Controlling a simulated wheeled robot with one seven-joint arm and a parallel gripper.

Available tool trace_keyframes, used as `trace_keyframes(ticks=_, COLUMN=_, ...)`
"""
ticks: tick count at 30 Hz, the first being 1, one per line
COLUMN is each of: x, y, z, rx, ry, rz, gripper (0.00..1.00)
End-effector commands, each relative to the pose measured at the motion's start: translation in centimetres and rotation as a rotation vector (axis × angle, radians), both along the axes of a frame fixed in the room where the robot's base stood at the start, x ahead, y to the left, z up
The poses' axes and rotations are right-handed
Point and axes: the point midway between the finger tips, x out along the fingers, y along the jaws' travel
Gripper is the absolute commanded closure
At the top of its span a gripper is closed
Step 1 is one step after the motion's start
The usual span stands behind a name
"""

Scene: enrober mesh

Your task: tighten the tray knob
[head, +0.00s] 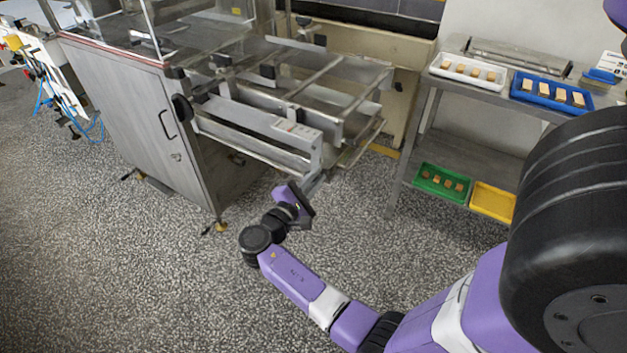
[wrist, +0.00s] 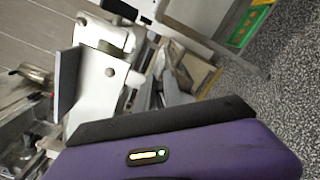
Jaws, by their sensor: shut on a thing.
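My gripper (head: 316,184) is at the near lower corner of the enrober's open conveyor end (head: 270,128), just below the pale side rail. In the wrist view the gripper (wrist: 160,92) reaches in among pale metal parts of the machine. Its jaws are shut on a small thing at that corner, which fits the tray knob. The knob itself is hidden by the fingers and the purple gripper body, so its shape and how far it is turned cannot be told.
The grey enrober cabinet (head: 125,110) stands left of the conveyor end. A steel rack (head: 425,125) on the right holds a white tray (head: 468,80) and a blue tray (head: 551,102) above, with green (head: 441,195) and yellow (head: 493,202) trays below. The speckled floor in front is clear.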

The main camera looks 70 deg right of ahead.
Motion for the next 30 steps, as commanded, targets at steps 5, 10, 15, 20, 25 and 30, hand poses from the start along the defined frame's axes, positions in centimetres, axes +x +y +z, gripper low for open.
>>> trace_keyframes(ticks=5, x=0.0, y=0.3, z=-1.9, rx=-0.02, ry=-0.16, rz=0.015, gripper=1.0)
trace_keyframes(ticks=10, x=-0.1, y=0.3, z=-2.3, rx=-0.057, ry=-0.311, rz=0.017, gripper=1.0)
trace_keyframes(ticks=15, x=-0.1, y=0.4, z=-2.5, rx=-0.089, ry=-0.444, rz=0.018, gripper=1.0)
trace_keyframes(ticks=20, x=-0.1, y=0.4, z=-2.7, rx=-0.112, ry=-0.542, rz=0.018, gripper=1.0)
trace_keyframes(ticks=25, x=-0.1, y=0.4, z=-2.7, rx=-0.128, ry=-0.613, rz=0.018, gripper=1.0)
trace_keyframes(ticks=30, x=0.0, y=0.4, z=-2.6, rx=-0.137, ry=-0.653, rz=0.019, gripper=1.0)
